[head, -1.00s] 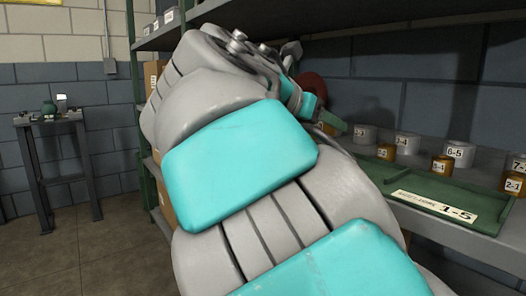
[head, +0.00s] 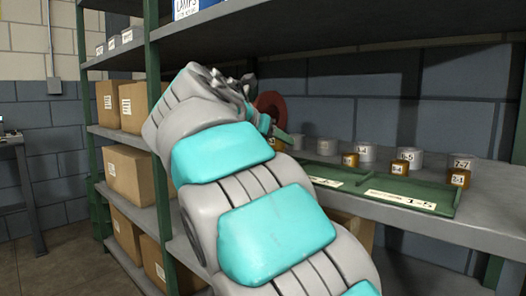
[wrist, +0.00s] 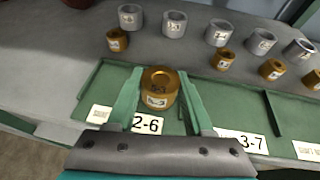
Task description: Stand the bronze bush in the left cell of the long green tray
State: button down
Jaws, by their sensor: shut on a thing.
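Whether the bush touches the tray floor, I cannot tell. In the head view the tray (head: 440,192) lies on the shelf. There my gripper (head: 283,136) is partly hidden by my arm, and the held bush cannot be made out.
Behind the tray stand several grey rings (wrist: 174,24) and other bronze bushes (wrist: 222,60), some close to its back wall. A divider (wrist: 272,118) stands further right in the tray. A dark red round object (head: 268,103) is behind my gripper. An upper shelf (head: 350,25) hangs above.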

jog(key=w, duration=0.1)
jog(key=w+a, duration=0.1)
jog(key=w, duration=0.1)
jog(key=w+a, duration=0.1)
jog(key=shift+w+a+f, duration=0.15)
jog(key=shift+w, duration=0.1)
jog(key=shift+w+a+f+p, duration=0.2)
jog(key=shift+w+p, duration=0.1)
jog(key=shift+w, duration=0.1)
jog(key=shift+w+a+r, duration=0.15)
jog(key=shift+w, duration=0.15)
jog(key=shift+w+a+p, duration=0.3)
jog(key=shift+w+p, duration=0.15)
jog(key=shift+w, duration=0.2)
jog(key=shift+w, duration=0.1)
notch_tip(320, 180, down, 3)
jog(key=shift+w+a+r+b, duration=0.1)
jog(key=shift+r+b, duration=0.1)
jog(key=shift+b, duration=0.9)
jog(key=shift+a, duration=0.1)
jog(key=shift+f, duration=0.15)
